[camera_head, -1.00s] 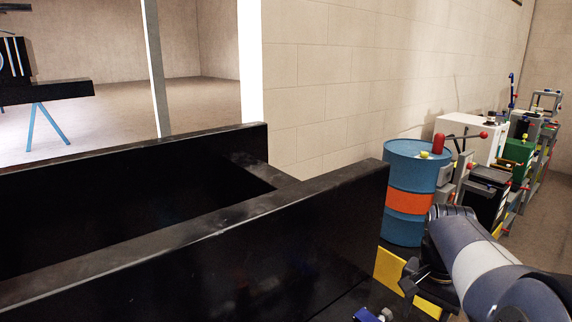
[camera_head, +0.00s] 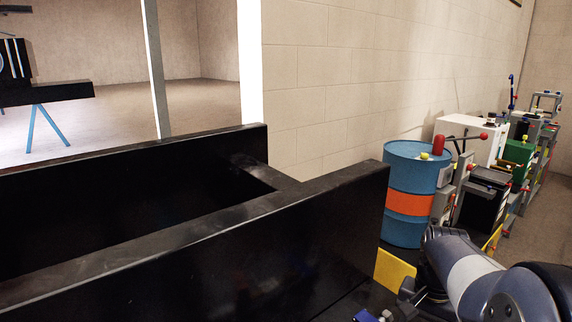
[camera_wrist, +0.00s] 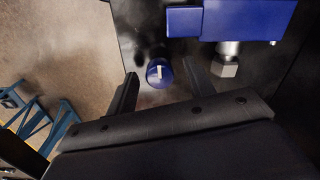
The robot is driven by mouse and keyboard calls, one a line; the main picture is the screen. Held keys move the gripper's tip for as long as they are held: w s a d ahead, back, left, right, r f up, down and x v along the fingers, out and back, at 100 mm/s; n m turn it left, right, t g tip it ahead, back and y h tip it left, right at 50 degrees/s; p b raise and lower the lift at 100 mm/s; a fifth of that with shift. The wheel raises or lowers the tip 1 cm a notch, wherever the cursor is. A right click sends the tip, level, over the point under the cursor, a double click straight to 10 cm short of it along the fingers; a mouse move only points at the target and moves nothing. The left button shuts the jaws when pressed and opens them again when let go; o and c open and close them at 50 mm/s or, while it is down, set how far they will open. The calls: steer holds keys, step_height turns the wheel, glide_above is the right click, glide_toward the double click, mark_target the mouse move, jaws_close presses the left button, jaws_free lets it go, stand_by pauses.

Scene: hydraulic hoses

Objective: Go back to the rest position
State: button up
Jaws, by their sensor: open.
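My gripper (camera_wrist: 162,82) is open in the wrist view, its two dark fingers spread apart. A round blue cap with a pale mark (camera_wrist: 159,72) shows between the fingertips, and I cannot tell how far below them it lies. A blue block (camera_wrist: 248,18) with a silver hex fitting (camera_wrist: 227,62) is beyond the right finger. In the head view my gripper (camera_head: 412,292) is at the lower right, beside a yellow panel, with its fingers partly hidden. A blue piece (camera_head: 366,315) shows at the bottom edge.
A large black steel frame (camera_head: 210,240) fills the left and middle. A blue drum with an orange band (camera_head: 410,175) stands behind my arm. Several fittings and a green box (camera_head: 518,152) line the wall. Blue trestle legs (camera_wrist: 35,120) stand on the floor in the wrist view.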

steer(key=n+b, duration=0.1)
steer(key=n, duration=0.3)
steer(key=n+b, duration=0.1)
steer(key=n, duration=0.3)
steer(key=shift+n+b, duration=0.4)
steer(key=n+b, duration=0.1)
steer(key=n, duration=0.3)
steer(key=shift+f+b, duration=0.1)
steer(key=shift+b, duration=0.3)
steer(key=n+b, duration=0.2)
steer(key=n, duration=0.1)
steer(key=shift+n, duration=0.4)
steer(key=shift+r, duration=1.35)
steer(key=shift+s, duration=0.1)
